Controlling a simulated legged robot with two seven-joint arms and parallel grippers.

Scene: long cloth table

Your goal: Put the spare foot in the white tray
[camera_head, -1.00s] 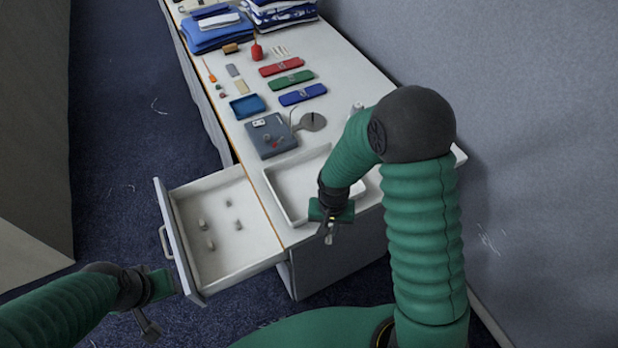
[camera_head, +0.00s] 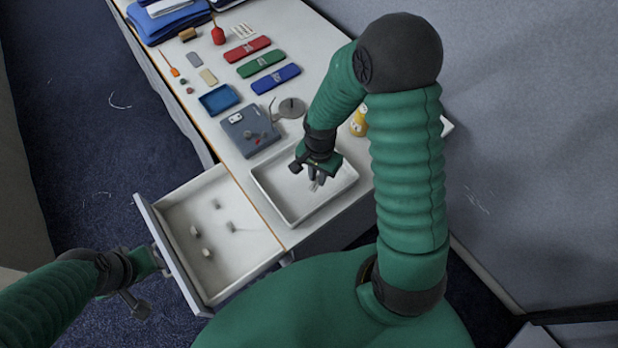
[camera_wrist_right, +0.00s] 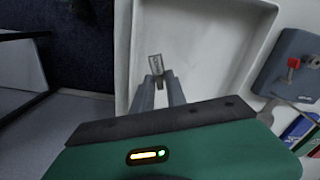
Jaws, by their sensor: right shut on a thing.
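My right gripper (camera_head: 314,182) is over the white tray (camera_head: 282,188), low above its floor as far as the head view shows. In the right wrist view its fingers (camera_wrist_right: 159,80) are shut on a small grey foot (camera_wrist_right: 155,64) at their tips. The bare tray floor also shows there (camera_wrist_right: 205,45) behind the foot. Several similar small grey pieces lie in the open drawer (camera_head: 240,270), left of the tray. My left gripper (camera_head: 148,282) is beside the drawer's front panel at the lower left; its fingers are not clear.
A grey device (camera_head: 250,130) lies just behind the tray, with a round grey piece (camera_head: 291,108) beside it. A blue tray (camera_head: 219,99) and red, green and blue cases (camera_head: 262,64) lie farther back. A yellow object (camera_head: 359,122) stands right of my right forearm.

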